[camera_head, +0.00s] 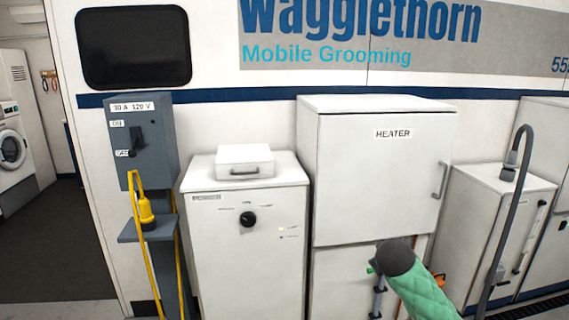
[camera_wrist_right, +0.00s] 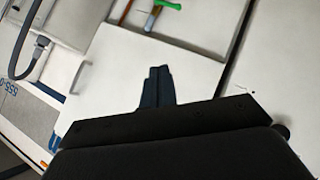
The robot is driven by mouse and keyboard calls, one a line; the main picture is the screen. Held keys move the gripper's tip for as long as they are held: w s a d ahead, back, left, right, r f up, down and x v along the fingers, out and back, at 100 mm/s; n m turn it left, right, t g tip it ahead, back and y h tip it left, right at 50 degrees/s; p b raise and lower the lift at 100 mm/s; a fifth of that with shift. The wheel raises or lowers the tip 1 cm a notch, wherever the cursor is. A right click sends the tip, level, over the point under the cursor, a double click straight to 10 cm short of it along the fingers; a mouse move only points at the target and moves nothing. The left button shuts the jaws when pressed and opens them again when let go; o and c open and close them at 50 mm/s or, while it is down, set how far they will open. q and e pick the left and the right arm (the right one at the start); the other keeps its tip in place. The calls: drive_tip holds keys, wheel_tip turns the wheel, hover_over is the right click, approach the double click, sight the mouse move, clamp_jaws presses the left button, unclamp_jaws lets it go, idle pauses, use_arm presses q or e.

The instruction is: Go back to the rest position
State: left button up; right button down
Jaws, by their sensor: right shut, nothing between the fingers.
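My right gripper (camera_wrist_right: 158,72) shows in the right wrist view as two dark fingers pressed together with nothing between them. It is in front of the white heater cabinet (camera_wrist_right: 110,70), which appears turned over in that view. I cannot tell how far the fingertips are from the cabinet. I do not make out the right gripper's fingers in the head view. My left gripper is in neither view.
The heater cabinet (camera_head: 375,170) stands mid-right, beside a lower white cabinet (camera_head: 240,260) bearing a small white case (camera_head: 244,162). A grey switch box (camera_head: 143,140) with a yellow plug (camera_head: 146,212) is left. A grey hose (camera_head: 514,200) rises at right. Dark floor (camera_head: 55,250) lies open far left.

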drive_tip(key=s+a+f+g+y+p, duration=0.1)
drive_tip(key=s+a+f, duration=0.25)
drive_tip(key=s, duration=0.35)
drive_tip(key=s+a+f+g+y+p, duration=0.1)
drive_tip(key=s+a+f+y, duration=0.1)
drive_tip(key=s+a, duration=0.35)
drive_tip(key=s+a+f+y+p, duration=0.1)
drive_tip(key=s+a+f, duration=0.15)
drive_tip(key=s, duration=0.65)
use_arm(q)
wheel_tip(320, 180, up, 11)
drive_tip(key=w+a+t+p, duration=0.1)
drive_tip(key=p, duration=0.2)
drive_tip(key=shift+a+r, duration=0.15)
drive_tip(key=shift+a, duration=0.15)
use_arm(e)
drive_tip(key=s+a+f+g, duration=0.1)
drive_tip(key=s+f, duration=0.3)
drive_tip(key=s, duration=0.4)
drive_tip(key=s+a+f+m+g+y, duration=0.1)
drive_tip(key=s+a+f+g, duration=0.1)
drive_tip(key=s+f, duration=0.3)
drive_tip(key=s+a+f+m+g, duration=0.1)
drive_tip(key=s+f+g, duration=0.2)
drive_tip(key=s, duration=0.9)
drive_tip(key=shift+s+a+f, duration=0.15)
drive_tip(key=shift+s+f, duration=0.1)
drive_tip(key=shift+f, duration=0.55)
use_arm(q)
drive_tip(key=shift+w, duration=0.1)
